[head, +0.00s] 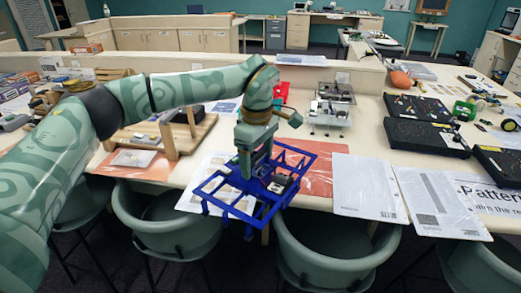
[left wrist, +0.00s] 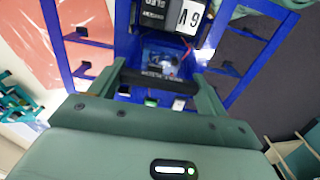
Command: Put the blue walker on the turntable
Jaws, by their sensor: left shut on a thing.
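The blue walker (head: 226,192) is an open blue frame with short legs and dark electronics in its middle. My left gripper (head: 250,172) is shut on it from above. The walker overlaps the table's front edge, and some of its legs show in front of that edge. In the left wrist view the blue frame (left wrist: 62,40) fills the top, with a black part between my fingers (left wrist: 163,88). I cannot surely pick out the turntable; a pale round thing (head: 386,43) lies far back on the right. My right gripper is not in view.
An orange-red sheet (head: 322,172) and white printed sheets (head: 368,187) lie on the table (head: 372,141). A white-and-grey device (head: 331,108) stands behind the walker. A wooden frame (head: 170,135) is left, black cases (head: 427,136) right. Chairs (head: 335,235) stand in front.

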